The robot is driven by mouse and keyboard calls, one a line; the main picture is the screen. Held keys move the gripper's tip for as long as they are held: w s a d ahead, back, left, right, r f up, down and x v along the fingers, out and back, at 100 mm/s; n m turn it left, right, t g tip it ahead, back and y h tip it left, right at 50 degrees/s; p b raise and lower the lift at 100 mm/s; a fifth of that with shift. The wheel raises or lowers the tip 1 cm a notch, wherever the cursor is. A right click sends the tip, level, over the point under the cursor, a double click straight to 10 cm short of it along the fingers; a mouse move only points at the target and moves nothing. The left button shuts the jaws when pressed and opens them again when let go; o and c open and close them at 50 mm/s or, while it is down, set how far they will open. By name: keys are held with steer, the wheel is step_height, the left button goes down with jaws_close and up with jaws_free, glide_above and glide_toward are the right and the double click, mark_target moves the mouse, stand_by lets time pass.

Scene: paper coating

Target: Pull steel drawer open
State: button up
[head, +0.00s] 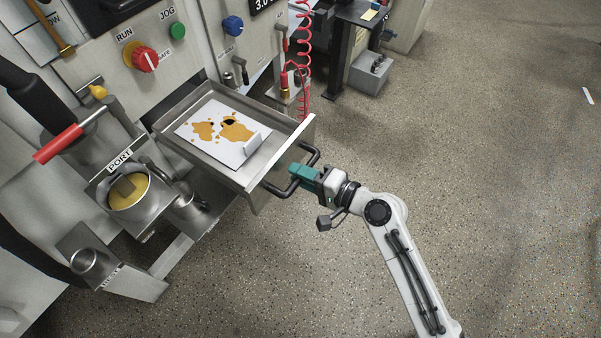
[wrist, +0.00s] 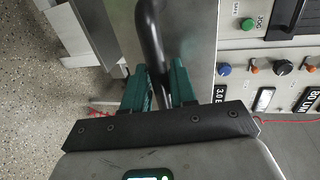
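The steel drawer (head: 278,163) stands out from the machine front in the head view, with its tray showing. A black bar handle (head: 272,189) sits on its front face. My gripper (head: 301,173), with teal fingers, is at the middle of this handle. In the wrist view the dark handle (wrist: 149,32) passes between the two teal fingers (wrist: 159,82), which close on it from both sides. The finger contact itself is partly hidden.
A white sheet (head: 197,128) with orange-brown blotches and a small pale upright piece (head: 253,144) lie in the tray. A red-handled lever (head: 60,143) and the port (head: 129,191) stand left. A red coiled hose (head: 303,60) hangs behind.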

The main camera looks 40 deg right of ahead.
steer(key=shift+o, duration=1.2)
steer(key=v, duration=1.1)
steer(key=shift+w, duration=0.1)
steer(key=s+a+f+n+g+p, duration=0.2)
steer(key=s+a+n+g+p, duration=0.25)
steer(key=n+g, duration=0.4)
steer(key=s+d+r+n+g+h+p, duration=0.3)
steer(key=s+d+n+g+h+p, duration=0.1)
steer(key=s, duration=0.3)
steer(key=shift+r+n+g+h+p, duration=0.2)
steer(key=shift+n+g+h+p, duration=0.15)
steer(key=shift+n+g+h, duration=0.4)
